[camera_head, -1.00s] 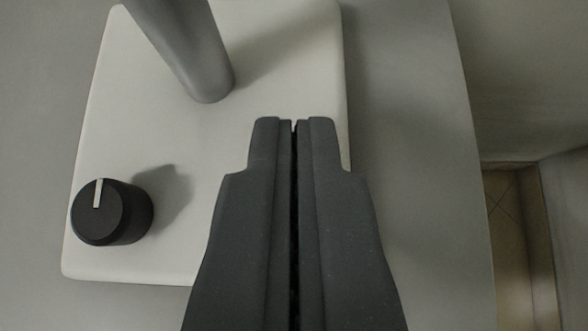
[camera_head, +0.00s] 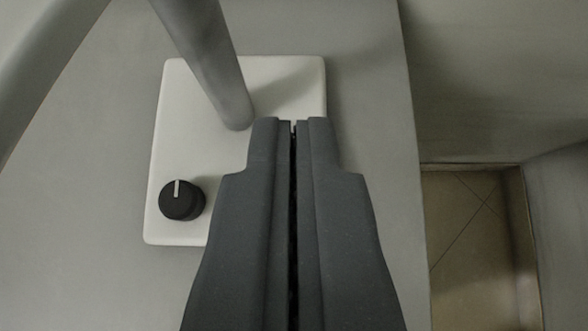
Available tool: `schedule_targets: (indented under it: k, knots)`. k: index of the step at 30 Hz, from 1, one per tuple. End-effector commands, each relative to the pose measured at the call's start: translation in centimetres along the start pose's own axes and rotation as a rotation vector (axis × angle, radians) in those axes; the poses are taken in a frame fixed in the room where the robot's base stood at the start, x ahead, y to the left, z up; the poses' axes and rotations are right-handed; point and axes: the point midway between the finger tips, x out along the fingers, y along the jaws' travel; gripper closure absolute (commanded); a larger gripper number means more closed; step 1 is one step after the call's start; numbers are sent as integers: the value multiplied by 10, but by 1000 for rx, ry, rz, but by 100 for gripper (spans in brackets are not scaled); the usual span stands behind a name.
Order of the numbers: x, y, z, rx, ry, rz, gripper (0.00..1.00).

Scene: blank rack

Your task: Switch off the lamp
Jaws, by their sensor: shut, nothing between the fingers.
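The lamp has a white square base (camera_head: 285,85) with rounded corners and a thick grey post (camera_head: 208,60) rising from it. The top of the lamp is not clearly in view. A round black knob (camera_head: 182,200) sits at the lower left of the base, with a white pointer line toward the top of the picture. My gripper (camera_head: 293,122) is shut and empty. It is above the base, to the right of the knob and just right of the foot of the post, and it hides the base's lower right part.
The base stands on a grey surface (camera_head: 90,150) whose right edge runs down the picture. Beyond that edge, a tiled floor (camera_head: 465,230) shows lower down. A grey curved part (camera_head: 45,50) crosses the upper left corner. The surface left of the base is clear.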

Motion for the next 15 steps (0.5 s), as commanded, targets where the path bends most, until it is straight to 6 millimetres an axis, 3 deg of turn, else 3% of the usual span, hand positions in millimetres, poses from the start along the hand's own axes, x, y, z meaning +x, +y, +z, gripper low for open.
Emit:
schedule_targets:
  k: [9, 15]
  knots:
    - [-46, 0, -14, 0, 3, 0, 100]
    - [-62, 0, -18, 0, 0, 0, 100]
